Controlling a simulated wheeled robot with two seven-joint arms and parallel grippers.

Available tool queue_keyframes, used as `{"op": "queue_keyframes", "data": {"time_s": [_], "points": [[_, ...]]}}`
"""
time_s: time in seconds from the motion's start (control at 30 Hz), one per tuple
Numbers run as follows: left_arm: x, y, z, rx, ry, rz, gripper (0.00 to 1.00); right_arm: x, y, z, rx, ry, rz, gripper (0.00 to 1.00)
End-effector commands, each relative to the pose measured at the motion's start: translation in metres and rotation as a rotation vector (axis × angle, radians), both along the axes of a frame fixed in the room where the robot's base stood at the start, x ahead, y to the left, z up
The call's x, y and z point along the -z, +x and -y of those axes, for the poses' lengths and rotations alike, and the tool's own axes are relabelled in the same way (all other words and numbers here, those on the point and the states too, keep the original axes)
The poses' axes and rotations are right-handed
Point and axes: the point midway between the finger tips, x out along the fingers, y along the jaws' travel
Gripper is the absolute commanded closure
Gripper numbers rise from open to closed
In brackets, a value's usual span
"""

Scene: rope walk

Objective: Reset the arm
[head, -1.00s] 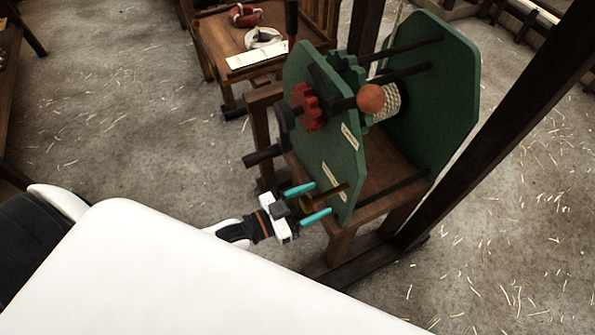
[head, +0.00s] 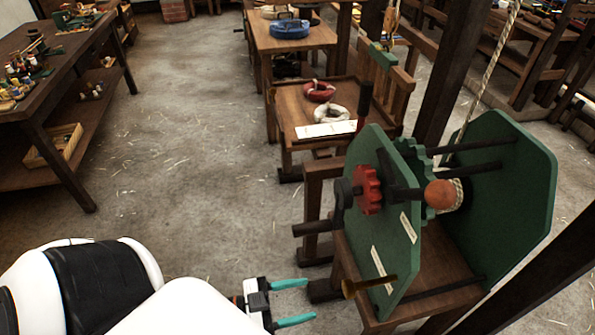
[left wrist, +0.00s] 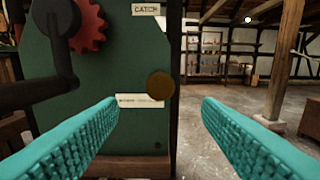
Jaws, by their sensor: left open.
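My left gripper (head: 293,302) is at the bottom of the head view, with its two teal fingers apart and nothing between them. It is left of the green-plated winding machine (head: 385,225), apart from it. In the left wrist view the fingers (left wrist: 160,135) frame the machine's green plate (left wrist: 110,75) and a round brass knob (left wrist: 160,86) ahead of them. In the head view the knob (head: 370,286) sticks out from the plate's lower part. A dark crank (left wrist: 45,60) and red gear (left wrist: 88,28) are at upper left in the wrist view. My right gripper is not in view.
A small table (head: 290,105) with red and white rope coils stands behind the machine. A dark post (head: 450,75) rises beside it. A workbench (head: 60,60) with small items is at far left. The straw-strewn floor (head: 190,150) between is clear.

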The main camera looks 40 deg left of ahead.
Motion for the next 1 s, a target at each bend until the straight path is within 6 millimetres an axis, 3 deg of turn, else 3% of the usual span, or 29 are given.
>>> {"op": "queue_keyframes", "data": {"time_s": [0.43,0.57,0.67,0.83,0.93,1.0], "points": [[0.0,0.0,0.0,-0.001,0.001,0.0,0.41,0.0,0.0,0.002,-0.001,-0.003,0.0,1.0],[0.019,0.005,-0.008,-0.03,0.036,-0.027,0.41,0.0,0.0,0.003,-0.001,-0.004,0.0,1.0],[0.062,0.012,-0.026,-0.097,0.114,-0.096,0.41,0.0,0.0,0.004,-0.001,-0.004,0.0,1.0],[0.178,0.008,-0.072,-0.263,0.3,-0.33,0.41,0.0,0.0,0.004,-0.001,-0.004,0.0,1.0],[0.248,-0.013,-0.092,-0.347,0.398,-0.51,0.41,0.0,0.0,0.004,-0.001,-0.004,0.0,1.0],[0.296,-0.038,-0.098,-0.393,0.458,-0.655,0.41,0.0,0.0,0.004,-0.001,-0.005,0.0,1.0]]}}
